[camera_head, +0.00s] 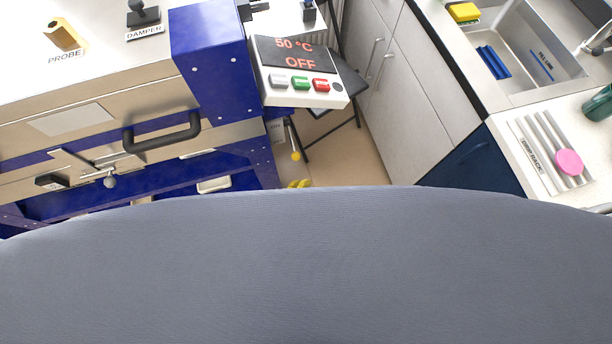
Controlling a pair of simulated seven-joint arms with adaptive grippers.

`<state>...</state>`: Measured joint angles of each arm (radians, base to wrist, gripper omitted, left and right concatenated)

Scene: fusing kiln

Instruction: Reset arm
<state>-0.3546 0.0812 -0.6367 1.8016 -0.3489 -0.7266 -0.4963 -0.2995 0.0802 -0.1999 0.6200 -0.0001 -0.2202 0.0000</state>
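I cannot make out either gripper or the fingers of either arm in the head view. A large, smooth grey-blue curved surface (300,270) very near the camera fills the lower half and hides what is behind it. I cannot tell whether it is part of me. The kiln, with a steel front and blue frame, is at the left, with its dark handle (162,133) in view. Its control box (300,70) reads "50 °C" and "OFF", above grey, green and red buttons.
A yellow probe block (64,34) and a black damper knob (142,14) are on the kiln top. At the right are a sink (535,45) with a yellow sponge (463,12) and a drip rack (545,150) bearing a pink disc (568,162). Floor (345,155) shows between kiln and cabinets.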

